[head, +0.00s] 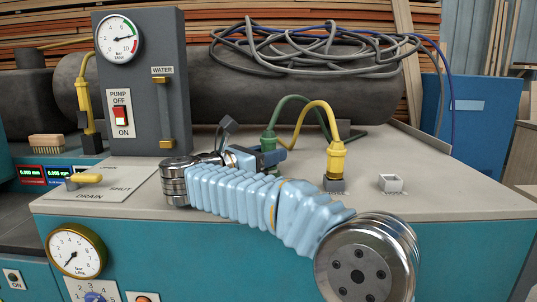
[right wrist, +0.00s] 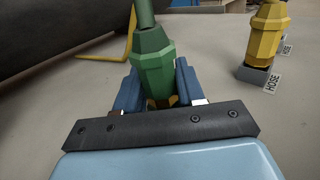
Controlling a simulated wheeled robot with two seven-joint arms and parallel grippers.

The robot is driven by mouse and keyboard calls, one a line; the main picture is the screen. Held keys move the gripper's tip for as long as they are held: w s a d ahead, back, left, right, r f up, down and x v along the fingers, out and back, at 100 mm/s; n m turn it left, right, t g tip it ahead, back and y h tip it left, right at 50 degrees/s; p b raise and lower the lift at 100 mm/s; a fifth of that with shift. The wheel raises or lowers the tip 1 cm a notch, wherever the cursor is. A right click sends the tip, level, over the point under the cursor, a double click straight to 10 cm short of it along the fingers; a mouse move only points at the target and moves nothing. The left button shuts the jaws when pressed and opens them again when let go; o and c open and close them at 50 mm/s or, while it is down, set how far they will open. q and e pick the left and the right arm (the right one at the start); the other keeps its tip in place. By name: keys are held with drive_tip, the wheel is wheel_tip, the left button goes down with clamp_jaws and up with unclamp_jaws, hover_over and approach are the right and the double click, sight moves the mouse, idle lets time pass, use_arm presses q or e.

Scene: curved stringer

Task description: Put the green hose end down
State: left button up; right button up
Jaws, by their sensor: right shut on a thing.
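The green hose end (head: 269,141) is a faceted green connector with a green hose running from its top. My right gripper (head: 268,157) is shut on it. In the right wrist view the green hose end (right wrist: 153,68) stands between the two blue fingers (right wrist: 157,90), nearly upright. Its lower end is mostly hidden by the fingers and the dark gripper plate, so I cannot tell whether it touches the bench top (head: 232,195). My left gripper is not in view.
A yellow hose end (head: 336,158) stands upright in a grey holder labelled HOSE, right of the green one. A grey pump panel (head: 140,95) stands at left. A dark cylinder (head: 300,93) with coiled hoses lies behind.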

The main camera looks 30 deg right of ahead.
drive_tip(key=shift+f+b, duration=0.15)
drive_tip(key=shift+b, duration=0.15)
drive_tip(key=o, duration=1.1)
drive_tip(key=shift+r+p, duration=0.3)
drive_tip(key=shift+p, duration=0.1)
drive_tip(key=b+v, duration=0.2)
drive_tip(key=v, duration=0.9)
drive_tip(key=shift+a+f, duration=0.1)
drive_tip(key=shift+f, duration=0.1)
drive_tip(key=shift+s+a, duration=0.1)
drive_tip(key=shift+a, duration=0.3)
